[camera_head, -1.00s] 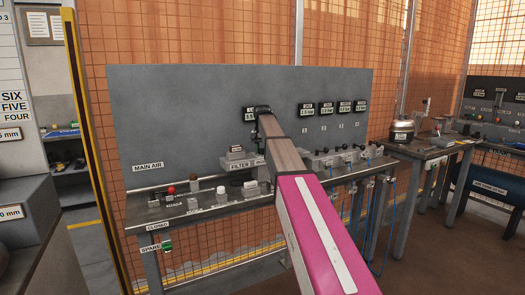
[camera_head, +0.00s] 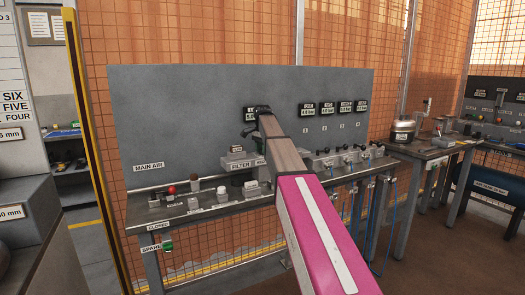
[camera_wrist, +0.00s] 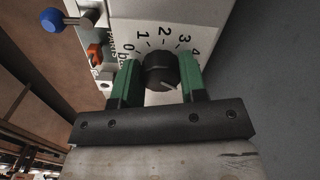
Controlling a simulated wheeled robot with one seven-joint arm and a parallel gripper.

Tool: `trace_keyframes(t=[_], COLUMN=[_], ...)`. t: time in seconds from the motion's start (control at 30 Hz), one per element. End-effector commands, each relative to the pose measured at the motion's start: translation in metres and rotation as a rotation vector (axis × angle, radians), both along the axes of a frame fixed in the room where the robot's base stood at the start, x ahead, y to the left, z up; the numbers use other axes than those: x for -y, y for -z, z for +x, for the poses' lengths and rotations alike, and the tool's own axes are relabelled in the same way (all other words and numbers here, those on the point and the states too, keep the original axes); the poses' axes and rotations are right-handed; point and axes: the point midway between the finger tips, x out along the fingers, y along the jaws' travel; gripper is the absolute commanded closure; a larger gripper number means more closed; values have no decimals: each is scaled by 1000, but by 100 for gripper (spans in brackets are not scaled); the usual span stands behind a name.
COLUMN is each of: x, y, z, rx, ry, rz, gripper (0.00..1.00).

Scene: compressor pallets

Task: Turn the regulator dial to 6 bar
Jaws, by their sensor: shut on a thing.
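The regulator dial (camera_wrist: 160,72) is a round black knob on a pale panel in the wrist view. A printed scale (camera_wrist: 160,36) of 0, 1, 2, 3 and 4 runs around its upper side. A white line on the knob points to the lower right; any figure there is hidden by the right finger. My gripper (camera_wrist: 159,66) has one green finger on each side of the knob and is shut on it. In the head view the arm reaches to the panel, and the dial is hidden.
A blue-tipped lever (camera_wrist: 52,19) and an orange part (camera_wrist: 95,52) sit left of the dial. The grey back panel (camera_head: 200,110) stands behind the bench. Small displays (camera_head: 341,109) line its right side. Fittings, including a red knob (camera_head: 172,190), crowd the bench's left.

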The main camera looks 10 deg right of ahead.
Motion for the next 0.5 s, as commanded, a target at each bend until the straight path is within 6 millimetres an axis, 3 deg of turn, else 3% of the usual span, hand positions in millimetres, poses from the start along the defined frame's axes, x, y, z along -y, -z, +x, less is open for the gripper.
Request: trace_keyframes(t=[0.43, 0.47, 0.5], x=[0, 0, 0], y=[0, 0, 0], z=[1, 0, 0], rx=[1, 1, 1], ry=[11, 11, 10], rz=[0, 0, 0], gripper=[85, 58, 45])
